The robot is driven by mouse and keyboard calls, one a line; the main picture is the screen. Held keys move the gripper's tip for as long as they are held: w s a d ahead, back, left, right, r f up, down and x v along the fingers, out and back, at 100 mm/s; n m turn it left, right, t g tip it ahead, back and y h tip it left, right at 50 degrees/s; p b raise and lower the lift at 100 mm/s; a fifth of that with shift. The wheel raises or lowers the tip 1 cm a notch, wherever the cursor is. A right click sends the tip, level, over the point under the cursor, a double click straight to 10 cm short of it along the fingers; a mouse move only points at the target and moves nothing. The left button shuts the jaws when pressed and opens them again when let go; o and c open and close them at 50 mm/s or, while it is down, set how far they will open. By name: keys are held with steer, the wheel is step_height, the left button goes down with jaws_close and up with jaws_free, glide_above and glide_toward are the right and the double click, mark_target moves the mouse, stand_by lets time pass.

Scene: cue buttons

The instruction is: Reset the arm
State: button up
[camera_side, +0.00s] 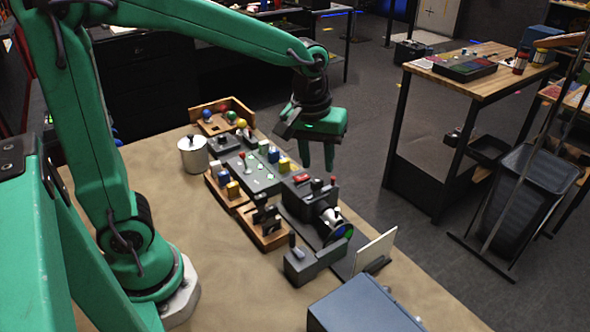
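My gripper (318,150) hangs from my green arm above the far right side of the table, pointing down. Its green fingers show near the row of devices, apart from them as far as I can see. A grey panel (262,178) with a red-topped lever, green lights and coloured blocks lies just left of and below the gripper. A dark device with a red button (301,178) and a lens-like end stands in front of the gripper.
A metal canister (193,155) stands left of a wooden tray with coloured balls (220,113). Wooden trays with blocks (230,190), a grey box (362,305) and a white upright card (375,250) are also on the table (225,280). The table's near left area is bare.

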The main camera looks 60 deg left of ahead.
steer(key=s+a+r+m+t, duration=0.2)
steer(key=s+m, duration=0.1)
steer(key=s, duration=0.3)
steer(key=s+a+r+m+t, duration=0.2)
steer(key=s+a+m, duration=0.1)
steer(key=s, duration=0.4)
steer(key=shift+s+m, duration=0.15)
steer(key=shift+m, duration=0.15)
steer(key=shift+r, duration=0.1)
stand_by(1.6)
